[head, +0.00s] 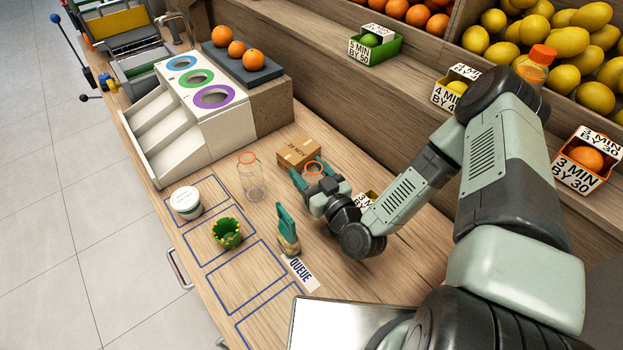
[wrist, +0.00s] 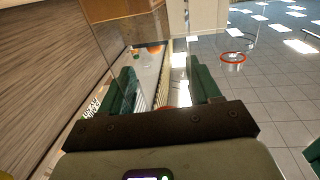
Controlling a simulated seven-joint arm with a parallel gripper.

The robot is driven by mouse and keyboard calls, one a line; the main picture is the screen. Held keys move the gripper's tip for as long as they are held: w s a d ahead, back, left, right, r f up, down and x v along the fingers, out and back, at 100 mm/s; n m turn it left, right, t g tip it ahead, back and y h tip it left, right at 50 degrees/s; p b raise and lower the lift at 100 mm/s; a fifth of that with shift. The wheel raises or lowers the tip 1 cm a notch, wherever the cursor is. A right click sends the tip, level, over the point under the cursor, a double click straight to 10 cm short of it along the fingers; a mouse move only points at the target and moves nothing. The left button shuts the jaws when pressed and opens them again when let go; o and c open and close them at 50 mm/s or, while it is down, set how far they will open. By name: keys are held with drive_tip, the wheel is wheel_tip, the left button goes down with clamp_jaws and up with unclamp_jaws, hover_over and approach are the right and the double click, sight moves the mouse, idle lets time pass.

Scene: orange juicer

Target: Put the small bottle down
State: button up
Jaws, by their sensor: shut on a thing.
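My gripper (head: 311,174) is above the counter, right of its middle, shut on the small clear bottle, whose orange ring (head: 314,168) shows between the green fingers. The bottle's body is mostly hidden in the head view. In the wrist view my gripper (wrist: 164,85) shows both fingers, with clear material and a bit of red rim (wrist: 168,107) between them. I cannot tell whether the bottle's base touches the counter. Another clear bottle (head: 252,181) with an orange ring stands on the counter to the left; its ring also shows in the wrist view (wrist: 233,58).
A cardboard box (head: 299,153) is just behind my gripper. A green-handled tool (head: 287,228) stands near the QUEUE label (head: 300,272). Blue outlined slots hold a white tub (head: 185,202) and a green cup (head: 227,232); the nearer slots (head: 248,279) are bare. A white sorter (head: 190,115) stands behind.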

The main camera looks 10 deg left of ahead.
wheel_tip(320, 180, up, 10)
drive_tip(key=shift+w+f, duration=0.1)
drive_tip(key=w+d+r+m+t+h, duration=0.25)
drive_tip(key=w+d+r+h, duration=0.25)
drive_tip(key=d+r, duration=0.4)
drive_tip(key=w+d+r+m+t+h, duration=0.2)
drive_tip(key=w+d+r+m+h, duration=0.25)
drive_tip(key=d+r, duration=0.4)
drive_tip(key=w+d+r+n+g+y, duration=0.1)
drive_tip(key=w+d+r+n+y, duration=0.2)
drive_tip(key=w+r, duration=0.65)
wheel_tip(320, 180, down, 12)
drive_tip(key=w, duration=0.1)
drive_tip(key=shift+w+d+r+m, duration=0.2)
drive_tip(key=shift+w+d+m, duration=0.15)
drive_tip(key=shift+m, duration=0.05)
drive_tip(key=shift+f, duration=0.15)
drive_tip(key=o, duration=1)
